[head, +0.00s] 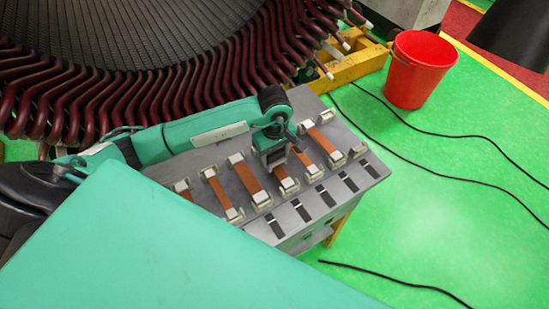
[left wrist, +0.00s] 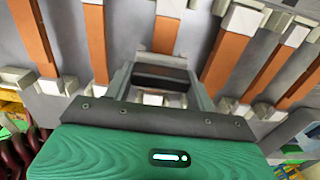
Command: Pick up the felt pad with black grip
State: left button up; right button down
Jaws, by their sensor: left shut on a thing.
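My left gripper (head: 274,157) is over the grey workbench, above the row of orange-brown bars. In the left wrist view its jaws (left wrist: 160,88) are shut on a dark, block-like piece (left wrist: 160,77), which looks like the black grip of the felt pad. The felt part is mostly hidden, with a pale patch showing below the black piece. In the head view the held piece is largely hidden by the gripper, and I cannot tell whether it touches the bench. My right gripper is not in view.
The grey bench (head: 205,158) carries several orange-brown bars (head: 247,178) with pale end blocks. Dark strips (head: 302,210) line its front edge. The stator with dark red coils (head: 190,85) stands behind. A red bucket (head: 418,75) and black cables (head: 440,135) are on the green floor.

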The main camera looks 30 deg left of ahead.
pick_arm(q)
notch_tip(320, 180, up, 18)
jog(key=b, duration=0.4)
jog(key=shift+f, duration=0.2)
jog(key=m, duration=1.1)
send_near(275, 152)
jog(key=s+d+f, duration=0.3)
jog(key=s+f, duration=0.1)
jog(key=shift+s+a+f+m, duration=0.15)
jog(key=shift+s+f+m, duration=0.15)
jog(key=shift+f+m, duration=0.1)
jog(key=shift+s+r, duration=0.1)
